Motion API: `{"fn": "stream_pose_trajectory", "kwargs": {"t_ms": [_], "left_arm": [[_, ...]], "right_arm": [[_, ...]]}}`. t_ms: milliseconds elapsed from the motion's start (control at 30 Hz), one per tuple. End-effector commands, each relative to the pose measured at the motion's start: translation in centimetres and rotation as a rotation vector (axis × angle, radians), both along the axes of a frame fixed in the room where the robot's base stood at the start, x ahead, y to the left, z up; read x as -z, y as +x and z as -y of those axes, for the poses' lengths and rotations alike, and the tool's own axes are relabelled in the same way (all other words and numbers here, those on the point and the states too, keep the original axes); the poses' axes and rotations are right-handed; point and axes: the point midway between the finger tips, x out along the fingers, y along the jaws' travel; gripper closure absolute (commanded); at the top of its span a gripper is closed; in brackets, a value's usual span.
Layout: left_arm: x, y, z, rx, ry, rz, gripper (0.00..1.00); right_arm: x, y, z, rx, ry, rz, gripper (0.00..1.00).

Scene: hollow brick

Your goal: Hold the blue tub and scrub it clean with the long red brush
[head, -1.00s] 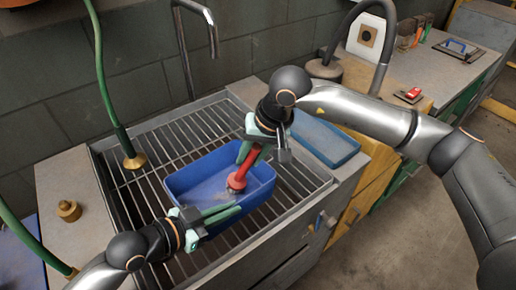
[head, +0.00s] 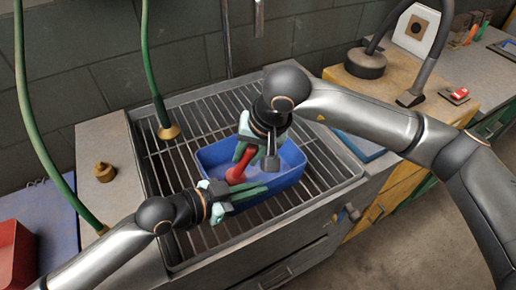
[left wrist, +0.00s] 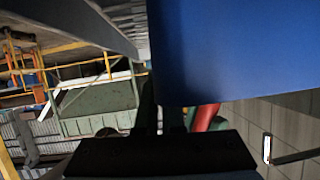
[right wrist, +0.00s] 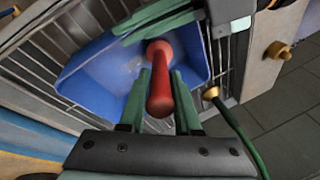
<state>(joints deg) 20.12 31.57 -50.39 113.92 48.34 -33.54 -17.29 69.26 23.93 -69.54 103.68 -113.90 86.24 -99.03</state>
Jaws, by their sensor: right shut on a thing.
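The blue tub (head: 284,186) sits upright on the metal grate, its open top up. The long red brush (head: 236,173) reaches down into the tub near its left part; it also shows from above in the right wrist view (right wrist: 160,92). My right gripper (head: 243,154) is shut on the brush above the tub. My left gripper (head: 248,192) has its green fingers along the tub's near rim; they also show in the right wrist view (right wrist: 155,22). Whether they clamp the wall is unclear. In the left wrist view the blue tub (left wrist: 235,50) fills the upper right.
The slatted grate (head: 180,160) surrounds the tub. A green hose with a brass nozzle (head: 169,132) hangs behind it at left. A brass knob (head: 105,171) stands on the left counter. A blue tray (head: 362,147) lies right of the grate, partly behind my right arm.

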Motion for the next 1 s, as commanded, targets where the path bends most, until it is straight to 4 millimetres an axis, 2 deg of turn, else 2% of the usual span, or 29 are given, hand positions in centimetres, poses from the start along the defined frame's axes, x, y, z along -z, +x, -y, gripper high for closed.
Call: {"fn": "stream_pose_trajectory", "kwargs": {"t_ms": [200, 1000], "left_arm": [[0.0, 0.0, 0.0, 0.000, -0.001, 0.000, 1.00], [0.0, 0.0, 0.0, 0.000, -0.001, 0.000, 1.00]], "right_arm": [[0.1, -0.9, -1.8, -0.001, 0.001, -0.003, 1.00], [0.1, 2.4, 5.1, 0.004, -0.001, -0.002, 1.00]]}}
